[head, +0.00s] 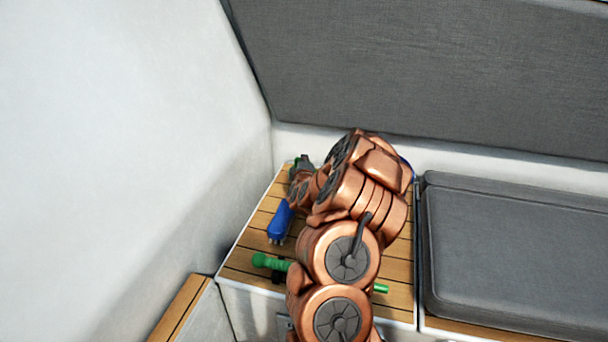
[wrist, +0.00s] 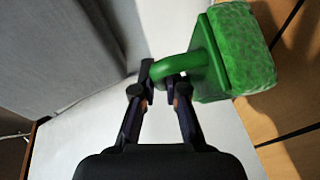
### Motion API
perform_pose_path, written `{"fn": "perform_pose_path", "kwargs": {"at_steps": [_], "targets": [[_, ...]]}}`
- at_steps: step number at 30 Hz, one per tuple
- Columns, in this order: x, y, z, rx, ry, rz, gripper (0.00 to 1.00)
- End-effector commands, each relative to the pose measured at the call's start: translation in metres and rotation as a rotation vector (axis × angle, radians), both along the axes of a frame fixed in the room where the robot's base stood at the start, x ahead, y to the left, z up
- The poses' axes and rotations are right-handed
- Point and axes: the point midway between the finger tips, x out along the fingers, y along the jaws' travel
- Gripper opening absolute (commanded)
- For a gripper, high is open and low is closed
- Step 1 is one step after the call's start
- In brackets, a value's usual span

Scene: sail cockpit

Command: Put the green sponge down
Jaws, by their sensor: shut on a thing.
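The green sponge (wrist: 240,50) is a block with a rough face and a smooth green handle that curves toward my gripper. In the wrist view my gripper (wrist: 164,76) is shut on that handle, and the block sticks out to the upper right. The block shows over the edge of the slatted wooden top, with a shadow on the wood; I cannot tell whether it touches. In the head view my gripper (head: 301,168) is at the back left corner of the wooden top (head: 250,240), and my arm hides most of the sponge there.
A blue object (head: 281,222) with short prongs lies at the left of the wooden top. A green-handled thing (head: 270,262) lies nearer the front, partly behind my arm. A white wall (head: 130,130) rises at the left. A grey cushion (head: 515,240) lies at the right.

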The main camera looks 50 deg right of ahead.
Motion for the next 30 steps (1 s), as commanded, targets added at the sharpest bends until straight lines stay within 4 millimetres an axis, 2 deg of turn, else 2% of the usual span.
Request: {"fn": "perform_pose_path", "kwargs": {"at_steps": [11, 23, 24, 30], "targets": [[0.000, 0.000, -0.041, 0.003, 0.001, -0.001, 0.00], [0.000, 0.000, -0.045, 0.001, 0.002, -0.001, 0.00], [0.000, 0.000, -0.045, 0.001, 0.000, -0.001, 0.16], [0.000, 0.000, -0.044, 0.001, 0.000, -0.001, 0.36]]}}
